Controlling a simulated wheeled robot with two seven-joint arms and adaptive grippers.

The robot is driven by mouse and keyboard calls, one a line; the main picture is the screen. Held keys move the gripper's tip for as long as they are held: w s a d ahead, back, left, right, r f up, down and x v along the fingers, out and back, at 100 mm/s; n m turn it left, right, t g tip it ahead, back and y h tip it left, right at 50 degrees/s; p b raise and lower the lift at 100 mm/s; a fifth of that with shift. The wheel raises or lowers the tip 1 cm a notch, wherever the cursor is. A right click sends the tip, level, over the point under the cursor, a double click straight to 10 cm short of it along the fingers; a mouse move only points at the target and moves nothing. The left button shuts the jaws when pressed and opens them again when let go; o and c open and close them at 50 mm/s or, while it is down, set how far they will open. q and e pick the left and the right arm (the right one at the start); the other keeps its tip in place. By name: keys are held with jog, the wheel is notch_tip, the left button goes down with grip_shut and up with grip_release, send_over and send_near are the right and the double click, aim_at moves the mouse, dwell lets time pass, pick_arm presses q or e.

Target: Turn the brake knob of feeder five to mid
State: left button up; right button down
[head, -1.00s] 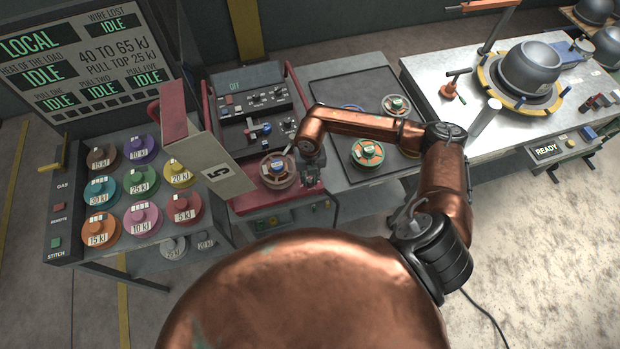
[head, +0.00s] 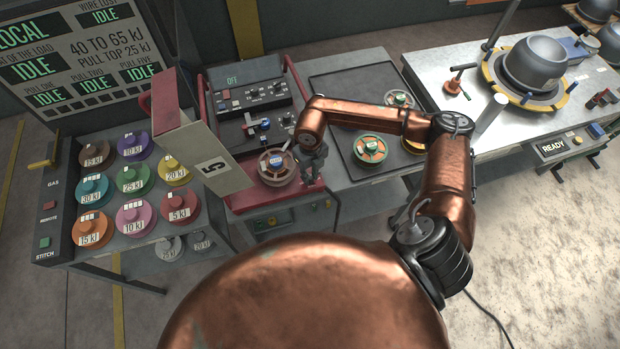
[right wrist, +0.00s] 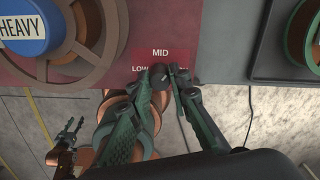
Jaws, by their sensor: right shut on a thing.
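My right gripper (right wrist: 166,80) is shut on a small dark knob (right wrist: 160,73) at the edge of feeder five's red panel, seen in the right wrist view. A red label (right wrist: 160,52) above the knob reads MID and LOW; its right-hand word is mostly covered by a fingertip. I cannot tell which way the knob points. In the head view the right gripper (head: 311,182) is at the right front of feeder five (head: 235,203), beside its spool (head: 277,166), and hides the knob. My left gripper (right wrist: 70,138) seems to show small in the right wrist view.
The spool's blue hub, marked HEAVY (right wrist: 22,30), is close left of the fingers. A green-rimmed spool (head: 369,149) lies on the dark mat to the right. The cream sign marked 5 (head: 205,165) stands left of the spool. Colored weights (head: 130,180) fill the left rack.

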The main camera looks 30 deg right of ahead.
jog(key=n+b, duration=0.4)
jog(key=shift+f, duration=0.2)
jog(key=shift+r+n+b, duration=0.15)
jog(key=shift+n+b, duration=0.85)
jog(key=shift+n, duration=0.5)
jog(key=c, duration=1.8)
grip_release()
jog(key=shift+r, duration=0.15)
notch_tip(320, 180, up, 12)
